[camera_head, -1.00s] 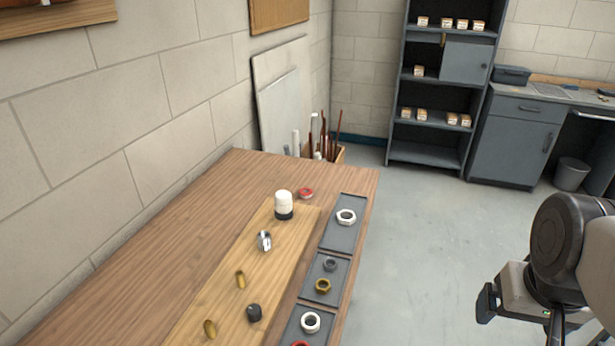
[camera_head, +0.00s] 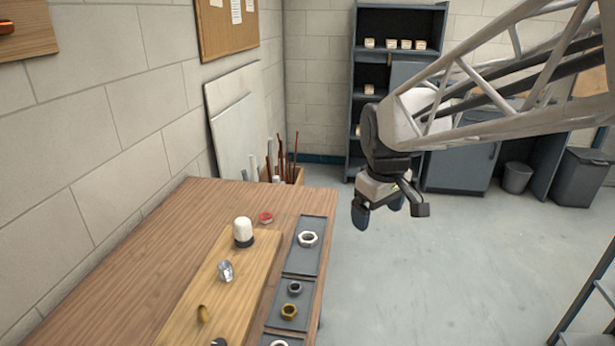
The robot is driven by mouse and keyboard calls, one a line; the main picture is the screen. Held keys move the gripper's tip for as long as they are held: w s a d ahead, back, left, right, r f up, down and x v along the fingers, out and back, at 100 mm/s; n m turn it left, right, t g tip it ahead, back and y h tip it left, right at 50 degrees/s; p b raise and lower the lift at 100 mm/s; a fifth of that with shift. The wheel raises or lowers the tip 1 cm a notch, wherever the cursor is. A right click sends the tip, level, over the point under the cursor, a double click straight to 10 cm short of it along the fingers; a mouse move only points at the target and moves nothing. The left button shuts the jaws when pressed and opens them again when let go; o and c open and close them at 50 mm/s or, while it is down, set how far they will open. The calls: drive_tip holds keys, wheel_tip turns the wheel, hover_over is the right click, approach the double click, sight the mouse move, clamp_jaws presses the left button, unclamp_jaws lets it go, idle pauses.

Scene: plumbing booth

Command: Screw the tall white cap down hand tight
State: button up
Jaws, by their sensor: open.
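The tall white cap (camera_head: 243,228) stands upright at the far end of the light wooden board on the workbench (camera_head: 170,275). A dark ring or base shows under it; whether it is threaded on cannot be told. My gripper (camera_head: 377,212) is open and empty, pointing down over the floor to the right of the bench. It is well apart from the cap and appears higher than the bench top.
A silver fitting (camera_head: 226,271) and a brass piece (camera_head: 203,313) are on the board (camera_head: 250,275). A red ring (camera_head: 265,218) lies behind the cap. Grey trays (camera_head: 301,262) with a white nut (camera_head: 308,239) and other rings line the bench's right edge.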

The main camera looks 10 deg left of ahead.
drive_tip(key=w+a+f+n, duration=0.2)
drive_tip(key=w+a+n, duration=0.1)
drive_tip(key=w+a, duration=0.4)
drive_tip(key=w+a+f+n, duration=0.3)
drive_tip(key=w+a, duration=0.1)
drive_tip(key=a, duration=0.5)
drive_tip(key=n+g, duration=0.2)
drive_tip(key=n, duration=0.4)
approach(244, 220)
drive_tip(key=f, duration=0.5)
drive_tip(key=shift+s+a+f, duration=0.1)
drive_tip(key=shift+s+a, duration=0.1)
drive_tip(key=shift+s, duration=0.05)
drive_tip(key=shift+f, duration=0.1)
drive_tip(key=shift+f, duration=3.75)
drive_tip(key=shift+c, duration=0.3)
